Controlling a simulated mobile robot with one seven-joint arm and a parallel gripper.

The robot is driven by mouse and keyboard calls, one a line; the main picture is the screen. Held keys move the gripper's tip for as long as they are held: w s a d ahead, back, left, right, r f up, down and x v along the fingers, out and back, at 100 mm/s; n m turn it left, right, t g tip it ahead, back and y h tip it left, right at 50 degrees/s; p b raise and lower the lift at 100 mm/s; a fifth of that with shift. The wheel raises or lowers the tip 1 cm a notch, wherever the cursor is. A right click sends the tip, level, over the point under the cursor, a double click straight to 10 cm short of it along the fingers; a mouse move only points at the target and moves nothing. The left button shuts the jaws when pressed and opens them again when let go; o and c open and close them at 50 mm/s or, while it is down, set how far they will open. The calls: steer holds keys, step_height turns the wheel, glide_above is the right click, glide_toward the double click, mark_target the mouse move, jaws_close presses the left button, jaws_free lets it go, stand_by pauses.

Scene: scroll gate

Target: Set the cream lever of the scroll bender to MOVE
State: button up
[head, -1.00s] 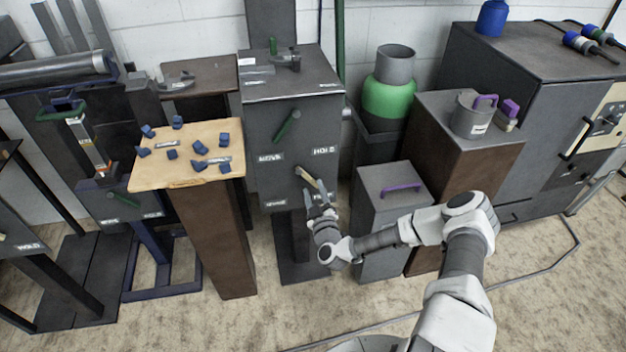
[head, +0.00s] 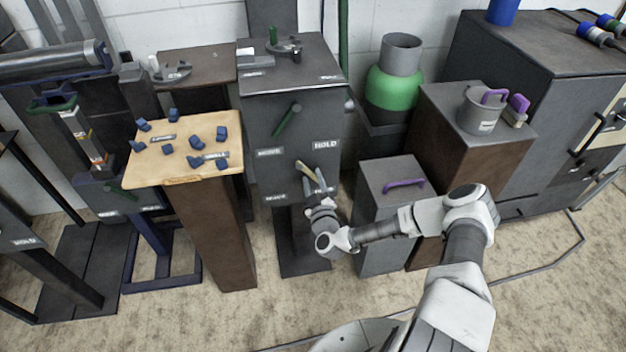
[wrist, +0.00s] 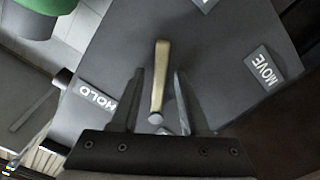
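The cream lever (head: 308,171) is on the front of the dark grey scroll bender cabinet (head: 262,118), slanting down to the right in the head view. In the wrist view the cream lever (wrist: 160,78) lies between the two fingers of my gripper (wrist: 158,95), with visible gaps on both sides. My gripper (head: 318,183) is open at the lever's lower right in the head view. The wrist view is turned over: a HOLD label (wrist: 97,98) is at left and a MOVE label (wrist: 264,69) at right. Contact with the lever cannot be told.
A grey box with a purple handle (head: 404,183) stands close right. A wooden-topped stand (head: 180,178) with several blue blocks is left.

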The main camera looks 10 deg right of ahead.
jaws_close()
stand_by(1.2)
